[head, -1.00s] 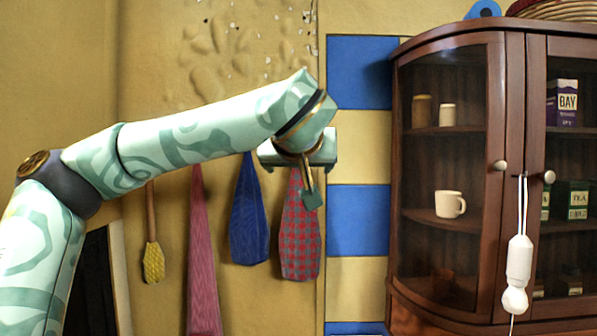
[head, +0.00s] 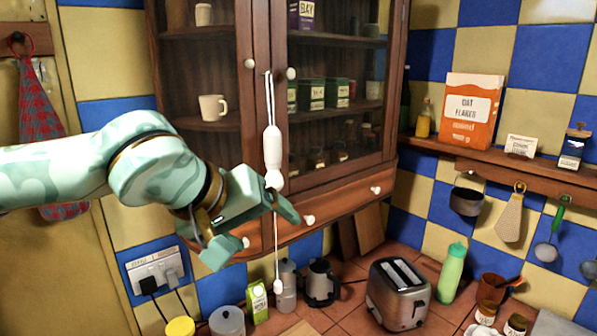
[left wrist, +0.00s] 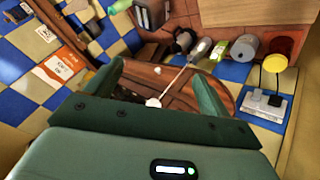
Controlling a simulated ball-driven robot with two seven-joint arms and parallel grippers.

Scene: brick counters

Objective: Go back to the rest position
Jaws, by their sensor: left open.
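My left gripper (head: 254,228) is in front of the lower edge of the dark wood cabinet (head: 268,112). Its fingers are apart and nothing shows gripped between them. In the left wrist view the two green fingers (left wrist: 160,80) are also spread. A white hanging pull (head: 272,158) on a cord hangs from the cabinet door. Its cord passes very close to the fingers, and I cannot tell whether they touch. A white knob (left wrist: 153,102) and a thin cord show between the fingers in the left wrist view. My right gripper is not in view.
The counter below holds a toaster (head: 398,293), a green bottle (head: 451,273), a green and white carton (head: 257,301) and jars. A wall shelf (head: 500,166) with an orange box (head: 469,111) and hanging utensils is at right. A socket (head: 158,278) with plugs is at lower left.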

